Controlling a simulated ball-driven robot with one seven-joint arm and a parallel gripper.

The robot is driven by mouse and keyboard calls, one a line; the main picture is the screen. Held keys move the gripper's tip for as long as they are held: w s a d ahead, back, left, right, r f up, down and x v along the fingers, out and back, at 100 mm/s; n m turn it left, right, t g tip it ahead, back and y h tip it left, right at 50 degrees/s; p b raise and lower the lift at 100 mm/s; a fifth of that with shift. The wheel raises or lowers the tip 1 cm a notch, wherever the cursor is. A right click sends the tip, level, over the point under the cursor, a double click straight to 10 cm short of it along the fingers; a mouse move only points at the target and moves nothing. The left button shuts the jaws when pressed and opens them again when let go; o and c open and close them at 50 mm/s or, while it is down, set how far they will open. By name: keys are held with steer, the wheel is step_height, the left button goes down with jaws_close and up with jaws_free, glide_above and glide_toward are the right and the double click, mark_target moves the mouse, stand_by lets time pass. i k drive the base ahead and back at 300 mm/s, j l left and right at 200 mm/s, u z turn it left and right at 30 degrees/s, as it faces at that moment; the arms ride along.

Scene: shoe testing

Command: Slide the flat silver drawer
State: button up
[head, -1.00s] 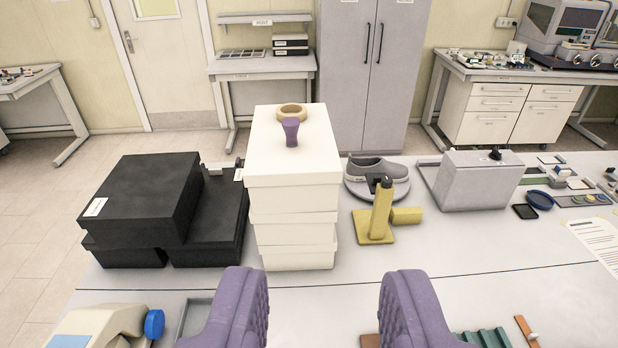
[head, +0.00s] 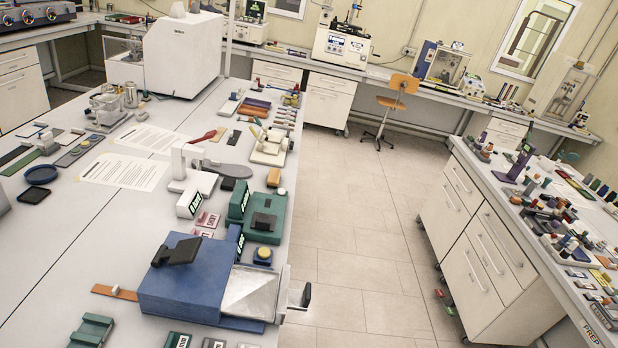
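A flat silver drawer (head: 256,293) sticks out from the right side of a blue box-shaped device (head: 187,278) on the near end of the long table. A dark upright handle (head: 306,296) stands at the drawer's right end, past the table edge. The device has a black tilted panel (head: 178,250) on top. My gripper is not in this view, so its distance from the drawer cannot be told.
Green devices (head: 264,215) and a white stand (head: 192,180) sit just behind the blue device. Green ridged blocks (head: 91,330) lie at the near left. Open tiled floor (head: 350,250) lies right of the drawer, before a crowded bench (head: 540,215).

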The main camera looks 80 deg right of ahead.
mark_target(253, 294)
steer(key=z, duration=1.5)
